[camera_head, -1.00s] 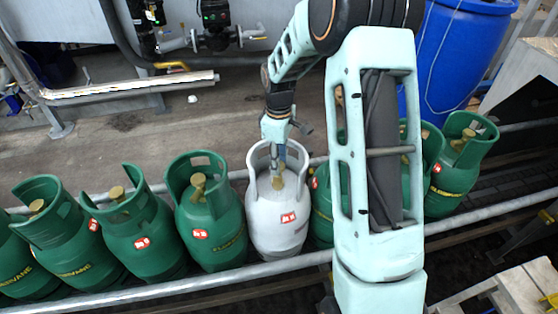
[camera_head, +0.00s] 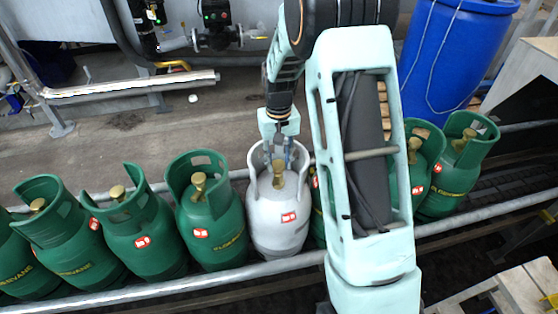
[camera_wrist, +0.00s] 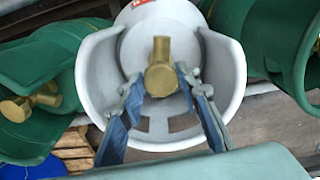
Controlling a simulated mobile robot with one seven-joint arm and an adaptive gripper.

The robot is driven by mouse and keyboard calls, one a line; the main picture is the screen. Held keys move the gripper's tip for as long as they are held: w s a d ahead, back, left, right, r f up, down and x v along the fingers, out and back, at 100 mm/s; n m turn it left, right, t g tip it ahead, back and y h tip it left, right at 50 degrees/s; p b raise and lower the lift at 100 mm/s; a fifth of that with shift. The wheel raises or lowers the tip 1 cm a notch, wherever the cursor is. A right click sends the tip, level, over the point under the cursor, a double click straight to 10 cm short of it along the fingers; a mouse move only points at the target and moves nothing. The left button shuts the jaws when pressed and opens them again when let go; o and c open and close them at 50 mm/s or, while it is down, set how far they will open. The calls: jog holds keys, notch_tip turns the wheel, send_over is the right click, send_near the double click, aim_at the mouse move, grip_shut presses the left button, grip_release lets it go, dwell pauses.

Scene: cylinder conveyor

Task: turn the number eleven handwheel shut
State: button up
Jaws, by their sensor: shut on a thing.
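A pale grey cylinder (camera_head: 278,225) stands in the row of green ones, with a red label whose number I cannot read. Its brass handwheel (camera_wrist: 160,78) sits inside the open-topped collar (camera_wrist: 102,75). My gripper (camera_head: 279,160) reaches down into this collar from above. In the wrist view its two blue fingers stand on either side of the brass handwheel, shut on it. The exact contact is hard to see. The handwheel also shows small below the fingers in the head view (camera_head: 278,181).
Green cylinders (camera_head: 211,225) stand close on both sides, several to the left. Metal rails (camera_head: 190,295) run before and behind the row. A blue drum (camera_head: 440,60) stands at the back right. My arm hides part of the row right of the grey cylinder.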

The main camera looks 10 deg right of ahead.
aim_at(278, 165)
jog(key=m, duration=0.6)
jog(key=shift+a+p, duration=0.15)
jog(key=shift+p, duration=0.2)
jog(key=shift+w+m, duration=0.1)
jog(key=shift+m, duration=0.2)
jog(key=o, duration=1.2)
jog(key=shift+c, duration=0.2)
notch_tip(278, 165, up, 12)
